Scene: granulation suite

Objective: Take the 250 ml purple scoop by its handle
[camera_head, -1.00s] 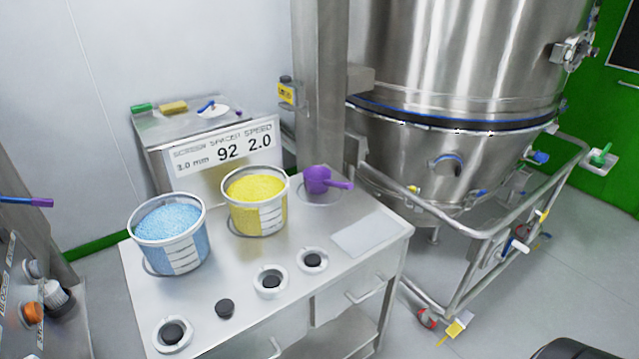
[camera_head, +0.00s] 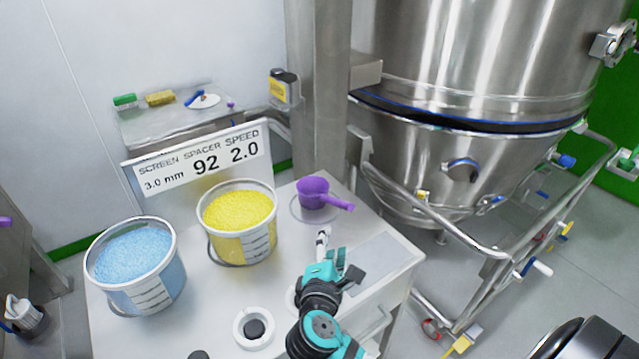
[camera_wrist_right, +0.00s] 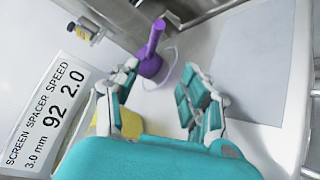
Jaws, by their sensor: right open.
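The purple scoop (camera_head: 313,192) sits on a pale round mark at the back right of the steel cart top, its handle (camera_head: 338,204) pointing right. My right gripper (camera_head: 333,254) is over the cart in front of the scoop, apart from it. In the right wrist view the gripper (camera_wrist_right: 158,95) is open and empty, and the scoop (camera_wrist_right: 150,64) shows beyond the fingertips with its handle toward the top of the picture. My left gripper is not in view.
A bucket of yellow granules (camera_head: 240,212) stands left of the scoop, and a bucket of blue granules (camera_head: 135,260) farther left. A grey mat (camera_head: 372,262) lies at the right of the cart. A steel column (camera_head: 318,90) and a large vessel (camera_head: 470,150) stand behind.

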